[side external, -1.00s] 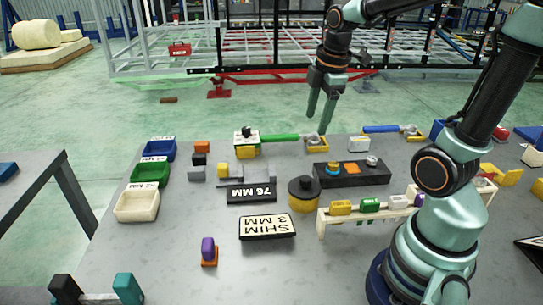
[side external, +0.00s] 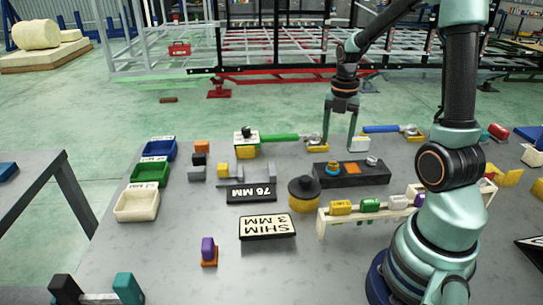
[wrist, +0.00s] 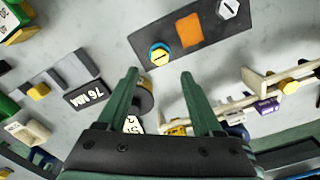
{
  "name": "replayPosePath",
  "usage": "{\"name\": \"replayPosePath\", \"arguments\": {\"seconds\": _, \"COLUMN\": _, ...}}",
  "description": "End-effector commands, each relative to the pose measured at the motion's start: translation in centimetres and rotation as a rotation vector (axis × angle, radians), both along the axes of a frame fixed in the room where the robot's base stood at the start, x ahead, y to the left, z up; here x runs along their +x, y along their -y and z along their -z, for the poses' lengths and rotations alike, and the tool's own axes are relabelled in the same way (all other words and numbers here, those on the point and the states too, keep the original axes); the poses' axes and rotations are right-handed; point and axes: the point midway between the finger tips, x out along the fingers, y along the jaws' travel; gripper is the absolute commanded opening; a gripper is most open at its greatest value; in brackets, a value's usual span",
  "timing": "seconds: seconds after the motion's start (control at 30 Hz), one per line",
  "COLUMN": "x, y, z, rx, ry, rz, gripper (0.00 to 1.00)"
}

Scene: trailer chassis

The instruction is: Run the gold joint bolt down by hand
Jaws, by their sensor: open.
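A dark joint block (side external: 378,179) lies on the grey table. At its left end is a gold bolt with blue on it (side external: 332,169), which also shows in the wrist view (wrist: 160,54). How far the bolt sits in the block I cannot tell. An orange square (side external: 352,168) is mid-block and a silver hex bolt (side external: 372,161) is at the right end. My gripper (side external: 338,147) is open and empty, fingers pointing down, above and apart from the block. In the wrist view the gap between my fingertips (wrist: 158,75) lies just below the gold bolt.
A black-and-gold round knob (side external: 304,193) stands left of the block, near the 76 MM gauge (side external: 251,195). A rack with coloured tags (side external: 340,207) stands in front. Wrenches with green (side external: 281,138) and blue handles (side external: 380,129) lie behind.

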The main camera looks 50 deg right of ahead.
Motion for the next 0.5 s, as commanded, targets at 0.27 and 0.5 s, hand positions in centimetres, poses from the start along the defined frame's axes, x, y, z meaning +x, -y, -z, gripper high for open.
{"name": "replayPosePath", "arguments": {"seconds": 0.27, "x": -0.1, "y": -0.1, "z": 5.3, "rx": 0.003, "ry": -0.004, "rz": 0.001, "gripper": 0.68}}
{"name": "replayPosePath", "arguments": {"seconds": 0.5, "x": 0.0, "y": -0.1, "z": 7.4, "rx": 0.001, "ry": 0.0, "rz": 0.001, "gripper": 0.68}}
